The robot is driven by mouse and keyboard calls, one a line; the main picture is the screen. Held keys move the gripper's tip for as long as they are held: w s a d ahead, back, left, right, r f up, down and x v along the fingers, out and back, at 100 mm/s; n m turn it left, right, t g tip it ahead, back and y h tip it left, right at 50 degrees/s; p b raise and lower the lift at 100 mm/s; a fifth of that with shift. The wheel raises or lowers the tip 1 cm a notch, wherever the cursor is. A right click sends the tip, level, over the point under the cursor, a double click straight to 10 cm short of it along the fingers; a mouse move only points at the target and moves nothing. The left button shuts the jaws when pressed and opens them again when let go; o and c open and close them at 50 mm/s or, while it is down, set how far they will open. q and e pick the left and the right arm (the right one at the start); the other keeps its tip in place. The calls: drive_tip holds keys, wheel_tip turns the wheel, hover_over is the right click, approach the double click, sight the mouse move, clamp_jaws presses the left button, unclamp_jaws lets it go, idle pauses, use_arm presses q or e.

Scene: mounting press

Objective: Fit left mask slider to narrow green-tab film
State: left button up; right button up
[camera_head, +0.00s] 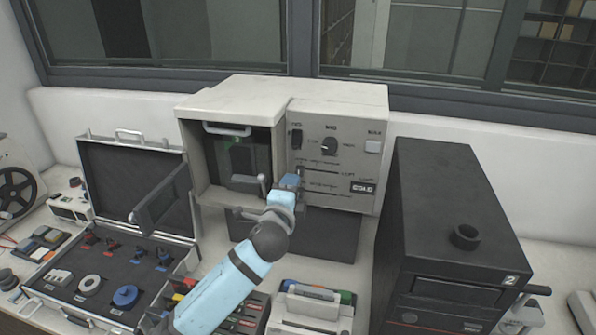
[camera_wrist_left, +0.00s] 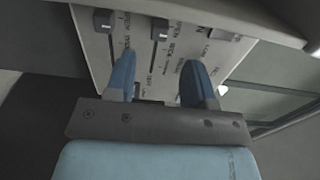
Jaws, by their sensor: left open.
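The beige machine (camera_head: 337,105) has a front panel with a dial and horizontal slider slots. In the left wrist view the panel (camera_wrist_left: 140,60) shows several small grey slider knobs, including a left one (camera_wrist_left: 103,20), a middle one (camera_wrist_left: 160,28) and a right one (camera_wrist_left: 225,35). I cannot tell which is the left mask slider. My left gripper (camera_head: 291,181) is at the panel's lower left. Its blue fingers (camera_wrist_left: 158,65) are open and apart, with the middle knob beyond the gap. A small green mark (camera_head: 237,140) shows in the machine's open bay; the film itself is not clear.
The bay's open door (camera_head: 160,200) stands out to the left. An open case (camera_head: 120,265) with reels lies at the left. A black unit (camera_head: 445,215) stands close at the right. A tray with coloured items (camera_head: 315,300) sits in front.

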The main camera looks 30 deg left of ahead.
sight(300, 171)
use_arm(q)
drive_tip(key=p+x, duration=0.1)
drive_tip(key=x, duration=0.6)
drive_tip(key=shift+f, duration=0.1)
clamp_jaws()
